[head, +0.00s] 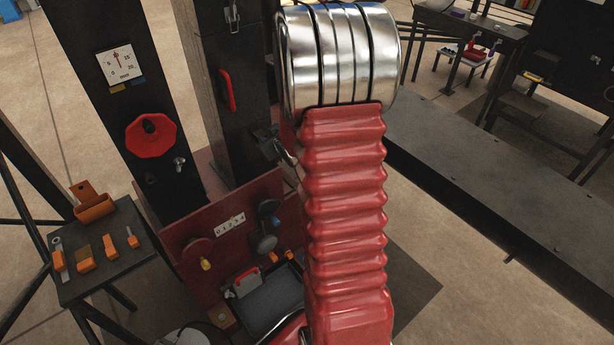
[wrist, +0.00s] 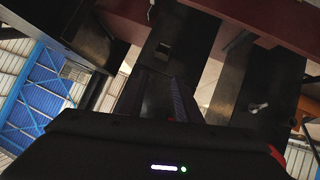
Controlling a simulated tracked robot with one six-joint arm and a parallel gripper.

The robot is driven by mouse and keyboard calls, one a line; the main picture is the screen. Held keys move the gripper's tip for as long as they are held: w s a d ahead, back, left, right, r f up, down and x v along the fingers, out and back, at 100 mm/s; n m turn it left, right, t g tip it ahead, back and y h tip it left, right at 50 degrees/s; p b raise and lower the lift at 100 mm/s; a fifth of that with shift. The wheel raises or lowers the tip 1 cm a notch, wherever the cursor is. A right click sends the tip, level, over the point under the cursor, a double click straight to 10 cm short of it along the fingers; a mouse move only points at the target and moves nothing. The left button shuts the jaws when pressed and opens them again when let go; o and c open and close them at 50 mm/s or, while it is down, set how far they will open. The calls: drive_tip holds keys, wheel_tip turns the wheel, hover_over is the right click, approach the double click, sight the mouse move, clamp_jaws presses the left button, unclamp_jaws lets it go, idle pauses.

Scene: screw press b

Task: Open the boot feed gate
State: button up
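I cannot pick out the boot feed gate with certainty. In the head view a dark red panel (head: 222,262) at the foot of the dark columns carries a small white label plate (head: 230,226), a round red-brown knob (head: 198,252) and dark round knobs (head: 266,243). A red bar handle (head: 226,90) is on the dark column above. My red ribbed arm hides the panel's right side, and the gripper is mostly hidden there. In the wrist view my gripper (wrist: 163,90) points at dark structure; a ribbed inner finger face shows, and its fingers look apart with nothing seen between them.
A red handwheel (head: 151,135) and a dial (head: 120,66) are on the left column. A small table (head: 107,270) with orange-handled tools stands at left. A dark tray (head: 270,303) sits below the panel. A long dark platform (head: 480,165) runs along the right.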

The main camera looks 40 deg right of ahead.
drive_tip(key=s+d+f+t, duration=0.1)
drive_tip(key=s+d+f, duration=0.2)
drive_tip(key=f, duration=0.4)
drive_tip(key=s+d+f+m+t, duration=0.1)
drive_tip(key=s+d+f+t, duration=0.2)
drive_tip(key=f, duration=0.4)
drive_tip(key=s+d+f, duration=0.3)
drive_tip(key=d+f, duration=0.1)
drive_tip(key=f, duration=0.3)
drive_tip(key=s+f+m+t+h, duration=0.1)
drive_tip(key=s+f+m+t, duration=0.1)
drive_tip(key=s+f, duration=0.3)
drive_tip(key=shift+s+a+f, duration=0.3)
drive_tip(key=shift+s+a, duration=0.05)
drive_tip(key=shift+s, duration=0.55)
drive_tip(key=x, duration=1.3)
drive_tip(key=shift+w+d+r, duration=0.1)
drive_tip(key=shift+w+r, duration=0.1)
drive_tip(key=shift+w, duration=0.2)
drive_tip(key=shift+c, duration=0.7)
clamp_jaws()
